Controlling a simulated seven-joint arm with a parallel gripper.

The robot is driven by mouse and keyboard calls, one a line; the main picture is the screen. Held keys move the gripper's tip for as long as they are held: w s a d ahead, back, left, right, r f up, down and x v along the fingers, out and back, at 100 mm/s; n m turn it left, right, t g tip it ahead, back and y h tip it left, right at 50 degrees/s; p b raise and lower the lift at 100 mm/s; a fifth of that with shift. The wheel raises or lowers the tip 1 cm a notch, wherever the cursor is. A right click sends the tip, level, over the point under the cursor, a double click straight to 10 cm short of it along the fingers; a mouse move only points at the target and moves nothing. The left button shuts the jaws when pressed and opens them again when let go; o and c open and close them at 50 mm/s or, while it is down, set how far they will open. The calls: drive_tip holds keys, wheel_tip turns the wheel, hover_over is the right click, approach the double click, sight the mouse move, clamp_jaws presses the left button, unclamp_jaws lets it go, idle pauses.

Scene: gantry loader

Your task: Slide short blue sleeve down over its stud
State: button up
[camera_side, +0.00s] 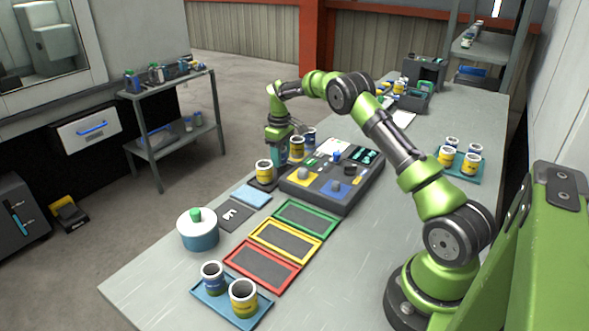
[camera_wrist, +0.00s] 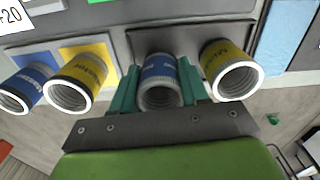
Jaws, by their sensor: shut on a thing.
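In the wrist view a blue sleeve (camera_wrist: 160,82) with a pale ribbed mouth sits between the two teal fingers of my gripper (camera_wrist: 158,92), which is shut on it. In the side view my gripper (camera_side: 277,157) is low at the left end of the grey panel box (camera_side: 325,203), among the sleeves; the held sleeve is hidden there. The box top has a blue pad (camera_side: 326,185) and yellow pads with upright parts. I cannot tell which one is this sleeve's stud. Whether the held sleeve touches the surface under it is unclear.
A yellow sleeve (camera_wrist: 232,72) stands close beside one finger; another yellow sleeve (camera_wrist: 77,82) and a blue one (camera_wrist: 24,84) stand on the other side. Red, yellow and green trays (camera_side: 303,233), a lidded pot (camera_side: 198,236) and two sleeve trays occupy the bench.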

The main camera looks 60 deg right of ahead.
drive_tip(key=s+r, duration=0.4)
drive_tip(key=r, duration=1)
hover_over(336, 183)
wheel_tip(336, 183, down, 3)
drive_tip(key=shift+d+f, duration=0.1)
drive_tip(key=shift+f, duration=3.95)
drive_tip(key=shift+f, duration=0.2)
